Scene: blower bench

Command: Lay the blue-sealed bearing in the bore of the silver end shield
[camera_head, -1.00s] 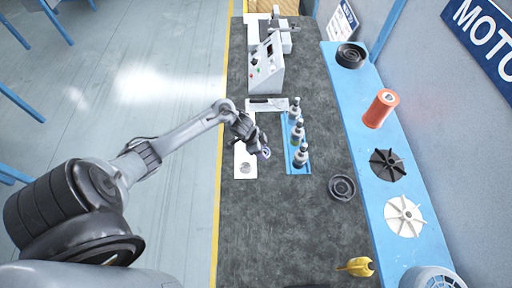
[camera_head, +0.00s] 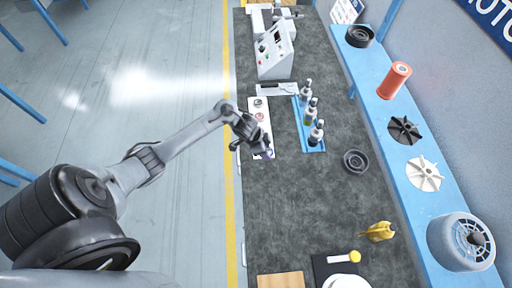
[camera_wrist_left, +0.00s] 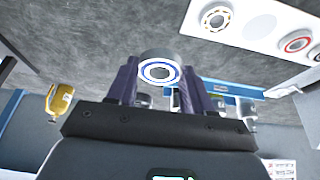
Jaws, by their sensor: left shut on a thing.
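My left gripper (camera_head: 258,152) is over the near end of the white board in the head view. In the left wrist view its fingers (camera_wrist_left: 158,85) are shut on the blue-sealed bearing (camera_wrist_left: 158,70), whose blue ring faces the camera. The bearing is hard to make out in the head view. A pale, silvery round part (camera_head: 345,283), possibly the silver end shield, is cut off by the bottom edge of the head view; its bore cannot be seen. My right gripper is not in view.
The white board (camera_wrist_left: 262,62) carries a yellow-caged bearing (camera_wrist_left: 217,18) and a red-sealed one (camera_wrist_left: 297,44). Bottles (camera_head: 316,132) stand in a blue tray. The middle bench is clear.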

